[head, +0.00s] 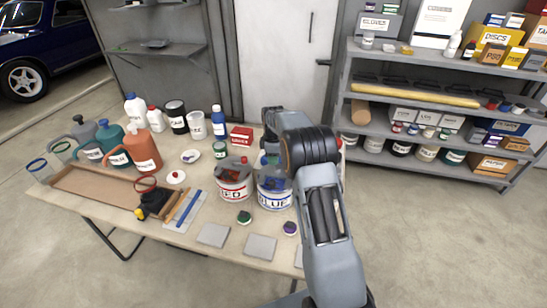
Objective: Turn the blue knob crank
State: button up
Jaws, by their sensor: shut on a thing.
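The can marked BLUE (274,197) stands on the table, with a clear upper part and a lid-top crank. The blue knob crank (264,160) shows only as a small blue patch at its top. My gripper (270,156) reaches down over this can from above and is shut on the blue knob crank. My wrist and forearm cover most of the fingers and the crank, so the crank's angle cannot be told. The can marked RED (234,190) stands just to the left, with a similar crank top.
Left on the table are a brown tray (95,193), spouted jugs (143,151), bottles and a red box (241,137). Small pots (244,217) and grey flat pads (213,235) lie in front. A loaded shelf (440,128) stands behind at right.

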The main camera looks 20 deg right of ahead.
jog(key=o, duration=0.9)
notch_tip(320, 180, up, 14)
jog(key=shift+f, duration=0.1)
dwell(0.3)
